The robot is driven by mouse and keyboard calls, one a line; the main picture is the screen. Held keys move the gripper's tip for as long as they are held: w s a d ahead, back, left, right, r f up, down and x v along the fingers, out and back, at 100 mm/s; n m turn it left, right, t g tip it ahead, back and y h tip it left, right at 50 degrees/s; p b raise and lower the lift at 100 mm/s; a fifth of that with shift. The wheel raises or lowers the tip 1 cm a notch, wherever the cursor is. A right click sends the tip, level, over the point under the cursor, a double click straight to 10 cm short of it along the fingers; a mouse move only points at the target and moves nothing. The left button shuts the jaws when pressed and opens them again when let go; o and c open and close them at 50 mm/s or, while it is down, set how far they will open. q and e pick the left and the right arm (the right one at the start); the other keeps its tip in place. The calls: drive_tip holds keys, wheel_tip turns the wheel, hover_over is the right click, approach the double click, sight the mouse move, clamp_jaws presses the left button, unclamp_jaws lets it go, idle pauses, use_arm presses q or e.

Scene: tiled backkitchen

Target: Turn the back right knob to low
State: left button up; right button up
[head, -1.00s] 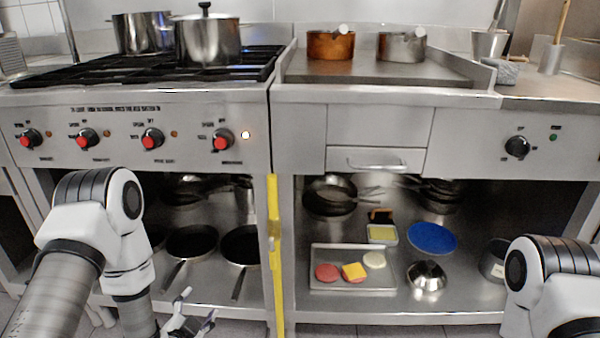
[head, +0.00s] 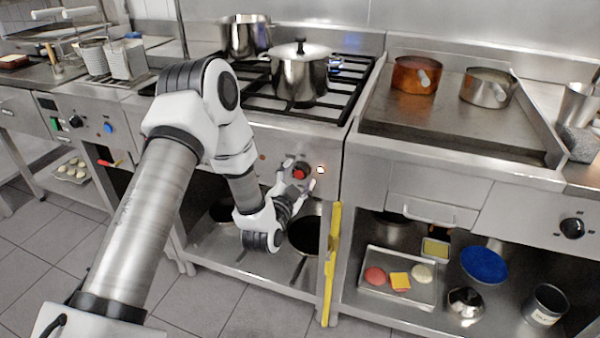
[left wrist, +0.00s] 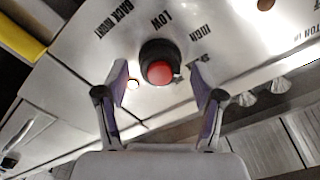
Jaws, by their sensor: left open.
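The back right knob is black with a red cap and shows at the right end of the stove's front panel in the head view (head: 300,171). In the left wrist view the same knob (left wrist: 158,64) is near the middle, with the labels BACK RIGHT, LOW and HIGH around it. My left gripper (head: 296,188) is open right in front of the knob. In the left wrist view its fingers (left wrist: 159,82) stand on either side of the knob, with a gap visible at each side. The other stove knobs are hidden behind my left arm. My right gripper is out of view.
A lit indicator lamp (head: 321,169) sits right of the knob. A yellow vertical bar (head: 332,262) stands below it. A lidded pot (head: 299,76) is on the stove. Copper and steel pans (head: 416,75) stand on the griddle to the right. A shelf with pans lies below.

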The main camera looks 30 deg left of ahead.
use_arm(q)
drive_tip(key=shift+w+a, duration=0.1)
drive_tip(key=shift+w, duration=0.55)
drive_tip(key=c, duration=1.1)
drive_tip(key=shift+c, duration=0.2)
drive_tip(key=shift+n, duration=0.3)
drive_tip(key=n+b, duration=0.1)
drive_tip(key=n, duration=0.3)
drive_tip(key=shift+n, duration=0.3)
drive_tip(key=n+b, duration=0.2)
drive_tip(key=n, duration=0.3)
drive_tip(key=shift+s+a, duration=0.1)
drive_tip(key=n+b, duration=0.3)
drive_tip(key=n, duration=0.3)
drive_tip(key=shift+f+n, duration=0.1)
drive_tip(key=shift+n, duration=0.2)
drive_tip(key=n+b, duration=0.2)
drive_tip(key=n, duration=0.3)
drive_tip(key=shift+a+b, duration=0.1)
drive_tip(key=shift+b, duration=0.3)
